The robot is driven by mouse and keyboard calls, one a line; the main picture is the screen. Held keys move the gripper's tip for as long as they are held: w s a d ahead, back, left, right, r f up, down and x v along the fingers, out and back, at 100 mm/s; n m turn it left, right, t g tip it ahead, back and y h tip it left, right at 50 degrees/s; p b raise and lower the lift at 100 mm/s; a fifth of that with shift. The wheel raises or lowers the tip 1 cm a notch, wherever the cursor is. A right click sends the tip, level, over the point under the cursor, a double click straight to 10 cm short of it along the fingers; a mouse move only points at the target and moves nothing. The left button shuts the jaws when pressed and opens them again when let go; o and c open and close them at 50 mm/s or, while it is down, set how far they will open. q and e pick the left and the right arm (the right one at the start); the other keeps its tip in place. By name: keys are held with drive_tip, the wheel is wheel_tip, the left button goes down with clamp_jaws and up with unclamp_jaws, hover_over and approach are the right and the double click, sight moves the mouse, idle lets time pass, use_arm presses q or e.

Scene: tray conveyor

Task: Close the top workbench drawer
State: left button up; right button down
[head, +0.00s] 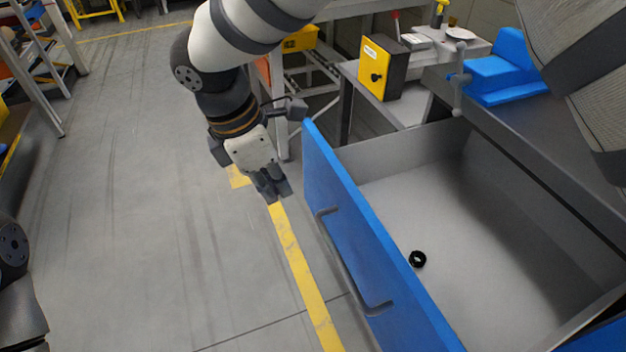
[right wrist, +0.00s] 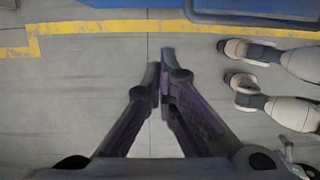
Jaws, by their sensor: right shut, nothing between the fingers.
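The workbench drawer (head: 325,175) stands pulled out, with a blue front and a grey inside. A grey bar handle (head: 347,270) runs along the outer face of its front. A small black ring-like part (head: 418,259) lies on the drawer floor. My right gripper (head: 273,194) is shut and empty, fingers pointing down, in the free space outside the drawer front. It is apart from the front and the handle. In the right wrist view the shut fingers (right wrist: 161,75) point toward a blue edge of the drawer (right wrist: 240,18) at the top. My left gripper is not in view.
A yellow-faced box (head: 377,72) stands behind. A yellow line (head: 295,260) marks the floor; the floor to the left is clear.

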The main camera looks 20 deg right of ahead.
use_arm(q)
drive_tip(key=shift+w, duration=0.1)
use_arm(e)
drive_tip(key=d+f, duration=0.6)
drive_tip(key=f, duration=0.3)
drive_tip(key=shift+w+d+f, duration=0.25)
drive_tip(key=shift+w+f, duration=0.05)
drive_tip(key=shift+f, duration=0.05)
